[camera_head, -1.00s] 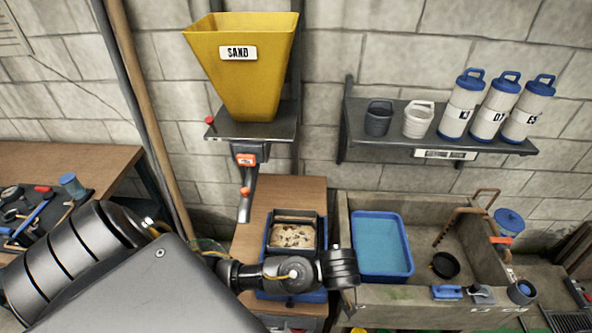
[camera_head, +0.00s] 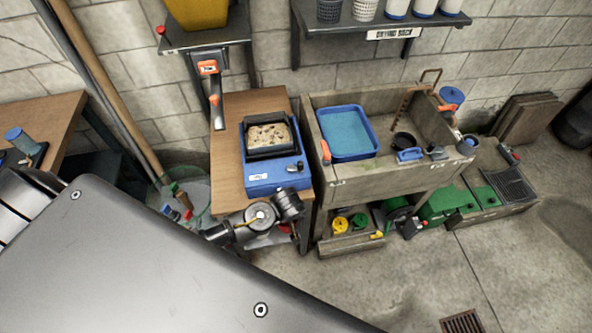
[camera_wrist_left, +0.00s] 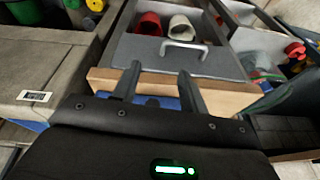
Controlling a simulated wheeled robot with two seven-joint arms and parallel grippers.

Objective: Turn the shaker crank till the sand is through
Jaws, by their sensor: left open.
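The shaker (camera_head: 262,180) is a blue box on the wooden table, with a dark-framed tray on top. Pale sand with dark bits (camera_head: 268,137) lies in the tray. A small black crank knob (camera_head: 293,168) shows at the box's front right. My left wrist is just in front of the table's front edge, below the shaker in the head view; its fingers are not clearly visible there. In the left wrist view, my left gripper (camera_wrist_left: 158,85) is open and empty, its fingers before the wooden table edge, with a bit of blue between them. My right gripper is out of view.
A stone sink (camera_head: 385,182) with a blue tray (camera_head: 348,155) stands right of the table. A drawer with a metal handle (camera_wrist_left: 186,46) is near my fingers. Open floor lies front right.

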